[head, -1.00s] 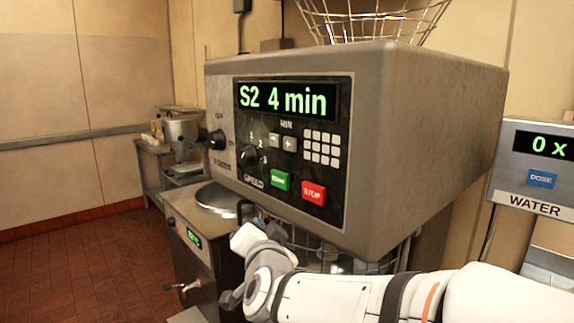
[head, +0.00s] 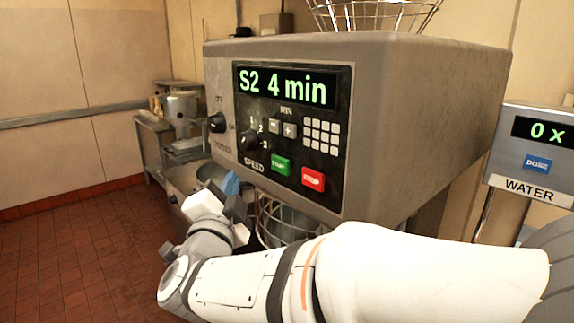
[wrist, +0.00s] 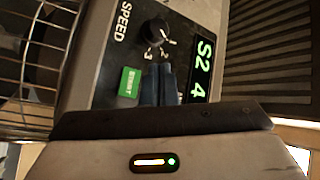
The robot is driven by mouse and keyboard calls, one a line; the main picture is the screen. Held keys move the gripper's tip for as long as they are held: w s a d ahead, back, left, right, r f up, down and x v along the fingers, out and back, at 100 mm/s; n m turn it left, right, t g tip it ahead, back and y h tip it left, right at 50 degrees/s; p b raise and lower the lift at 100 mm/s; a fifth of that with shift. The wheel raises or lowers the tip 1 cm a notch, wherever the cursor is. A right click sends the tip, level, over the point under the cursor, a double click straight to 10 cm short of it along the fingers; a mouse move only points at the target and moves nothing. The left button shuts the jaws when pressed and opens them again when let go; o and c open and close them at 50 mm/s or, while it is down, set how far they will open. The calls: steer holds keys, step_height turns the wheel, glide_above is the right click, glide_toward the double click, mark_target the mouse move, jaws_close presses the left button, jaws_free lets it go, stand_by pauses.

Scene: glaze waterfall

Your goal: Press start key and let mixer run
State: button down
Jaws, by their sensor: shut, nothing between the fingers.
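The green START key (head: 280,166) is on the mixer's dark control panel, left of the red STOP key (head: 313,179). The lit display (head: 286,87) reads "S2 4 min". My gripper (head: 231,184) is shut and empty, its blue fingers below and left of the START key in the head view. In the wrist view the START key (wrist: 129,83) shows just left of the shut blue fingertips (wrist: 158,84). The fingers cover part of the panel there. I cannot tell whether the tips touch it; they do not appear to be on the key.
The speed knob (head: 252,139) and the power knob (head: 216,123) stick out of the panel. A wire guard (head: 285,222) is under the mixer head (head: 430,120). A water doser (head: 540,150) stands at the right. Open tiled floor (head: 85,245) lies at the left.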

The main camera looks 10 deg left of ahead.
mark_target(272, 159)
steer(key=w+d, duration=0.5)
steer(key=w, duration=0.1)
steer(key=shift+b, duration=0.4)
steer(key=shift+d, duration=0.1)
steer(key=shift+w+d, duration=0.1)
steer(key=shift+w, duration=0.05)
stand_by(1.6)
steer(key=shift+d+b, duration=0.1)
steer(key=shift+b, duration=0.25)
steer(key=shift+w+d, duration=0.1)
steer(key=shift+w, duration=0.1)
